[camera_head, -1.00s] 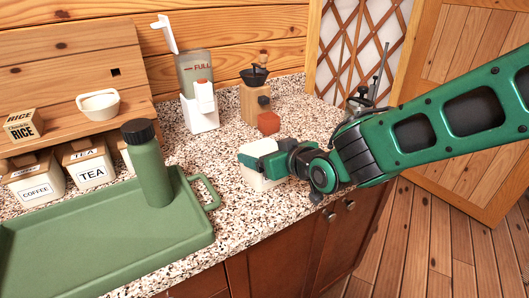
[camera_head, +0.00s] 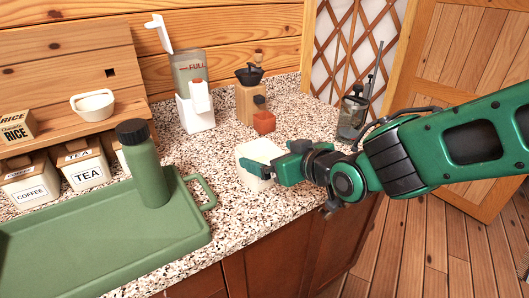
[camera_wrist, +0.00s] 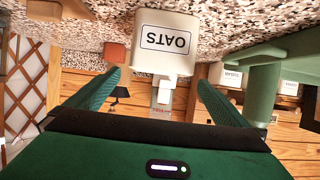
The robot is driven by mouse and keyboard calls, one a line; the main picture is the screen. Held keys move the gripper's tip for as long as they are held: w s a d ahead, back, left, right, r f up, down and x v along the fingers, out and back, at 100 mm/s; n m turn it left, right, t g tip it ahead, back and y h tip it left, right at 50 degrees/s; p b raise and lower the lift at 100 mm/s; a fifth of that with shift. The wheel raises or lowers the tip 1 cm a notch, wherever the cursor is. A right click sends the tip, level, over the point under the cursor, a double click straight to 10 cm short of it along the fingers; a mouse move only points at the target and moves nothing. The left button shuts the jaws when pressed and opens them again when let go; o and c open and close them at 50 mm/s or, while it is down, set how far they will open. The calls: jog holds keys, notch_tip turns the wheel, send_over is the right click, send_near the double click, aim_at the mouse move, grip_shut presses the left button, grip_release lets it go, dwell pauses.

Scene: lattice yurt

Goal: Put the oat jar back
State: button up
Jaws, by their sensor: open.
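The oat jar (camera_head: 249,166) is a white, box-like jar standing on the speckled counter near its front edge, right of the green tray. In the wrist view, which is upside down, its OATS label (camera_wrist: 167,40) faces me. My gripper (camera_head: 284,160) is open at the jar's right side, its near finger overlapping the jar's edge in the head view. In the wrist view the two green fingers (camera_wrist: 160,80) are spread wide with the jar beyond their tips, and nothing is held. Whether a finger touches the jar is unclear.
A coffee jar (camera_head: 29,187) and a tea jar (camera_head: 86,168) stand under the wooden shelf (camera_head: 128,101), with another partly hidden behind the green bottle (camera_head: 146,168). The green tray (camera_head: 120,235) fills the front left. A water dispenser (camera_head: 194,95), grinder (camera_head: 250,95) and glass press (camera_head: 352,112) stand behind.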

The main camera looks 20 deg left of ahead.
jog(key=shift+v, duration=3)
jog(key=w+d+f+m+h, duration=0.1)
jog(key=d+f+m+h, duration=0.15)
jog(key=d, duration=0.85)
jog(key=w+d+f+m+g+h, duration=0.15)
jog(key=d+h, duration=0.25)
jog(key=d, duration=0.7)
jog(key=w+d+f+m+h, duration=0.1)
jog(key=d+f+m+h, duration=0.15)
jog(key=d, duration=0.85)
jog(key=s+d+f+m+g+h, duration=0.1)
jog(key=s+d+m+g+h, duration=0.3)
jog(key=s+d, duration=0.6)
jog(key=s+d+m+g+y, duration=0.3)
jog(key=s+d+m, duration=0.2)
jog(key=s, duration=0.8)
jog(key=d, duration=0.2)
jog(key=shift+s+d+f+m, duration=0.15)
jog(key=shift+s+d+m, duration=0.2)
jog(key=shift+s+d, duration=0.05)
